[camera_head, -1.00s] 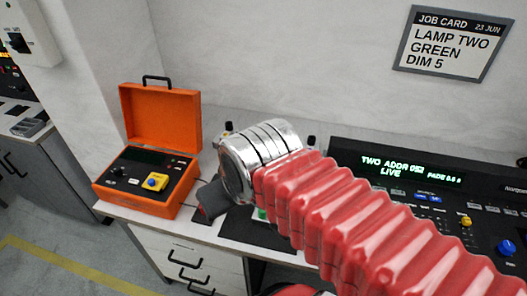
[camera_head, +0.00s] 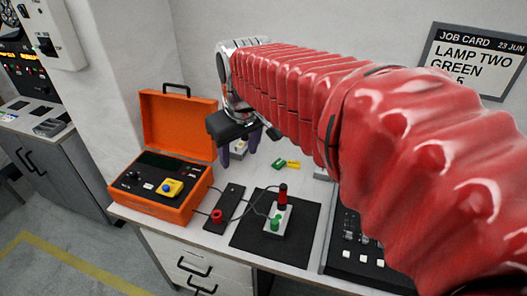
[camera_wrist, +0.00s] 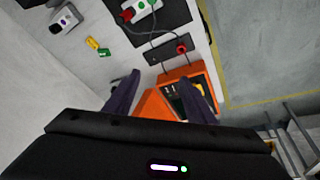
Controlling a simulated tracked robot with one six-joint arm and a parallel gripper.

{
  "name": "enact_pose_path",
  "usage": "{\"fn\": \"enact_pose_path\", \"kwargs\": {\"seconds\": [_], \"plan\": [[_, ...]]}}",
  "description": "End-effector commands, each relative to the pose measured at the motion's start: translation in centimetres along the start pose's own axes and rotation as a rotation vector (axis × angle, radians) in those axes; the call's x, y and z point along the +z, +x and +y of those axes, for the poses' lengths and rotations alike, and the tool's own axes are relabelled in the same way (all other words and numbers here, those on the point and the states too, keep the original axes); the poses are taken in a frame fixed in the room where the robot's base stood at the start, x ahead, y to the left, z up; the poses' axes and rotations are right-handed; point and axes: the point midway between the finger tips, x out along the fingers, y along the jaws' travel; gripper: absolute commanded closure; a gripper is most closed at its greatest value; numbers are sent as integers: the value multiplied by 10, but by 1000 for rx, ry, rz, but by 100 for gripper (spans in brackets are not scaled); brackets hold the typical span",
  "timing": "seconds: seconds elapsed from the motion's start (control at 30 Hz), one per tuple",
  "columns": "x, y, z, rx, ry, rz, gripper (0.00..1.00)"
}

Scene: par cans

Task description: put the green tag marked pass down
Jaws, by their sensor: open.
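A small green tag (camera_head: 278,165) lies flat on the white bench, close beside a yellow tag (camera_head: 293,164). Any lettering on it is too small to read. The wrist view also shows the green tag (camera_wrist: 103,53) and yellow tag (camera_wrist: 92,43), left of my fingers. My gripper (camera_head: 239,158) is to the left of the tags in the head view, near the back of the bench. Its two dark fingers are spread with nothing between them. The fingers also show apart in the wrist view (camera_wrist: 160,75), with the orange case beyond them.
An open orange case (camera_head: 150,204) stands at the bench's left end. A black strip with a red knob (camera_head: 216,215) and a black mat (camera_head: 250,236) bearing a small box with red and green parts (camera_head: 277,220) lie in front. A console (camera_head: 352,256) is at right, partly behind my arm.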

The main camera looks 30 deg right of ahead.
Motion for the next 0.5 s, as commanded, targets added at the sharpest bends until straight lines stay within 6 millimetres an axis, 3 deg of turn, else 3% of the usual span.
{"fn": "enact_pose_path", "kwargs": {"seconds": [0.2,0.5], "plan": [[-38,21,35,-1,-34,-57,50],[-80,61,87,-14,-84,-130,50]]}}
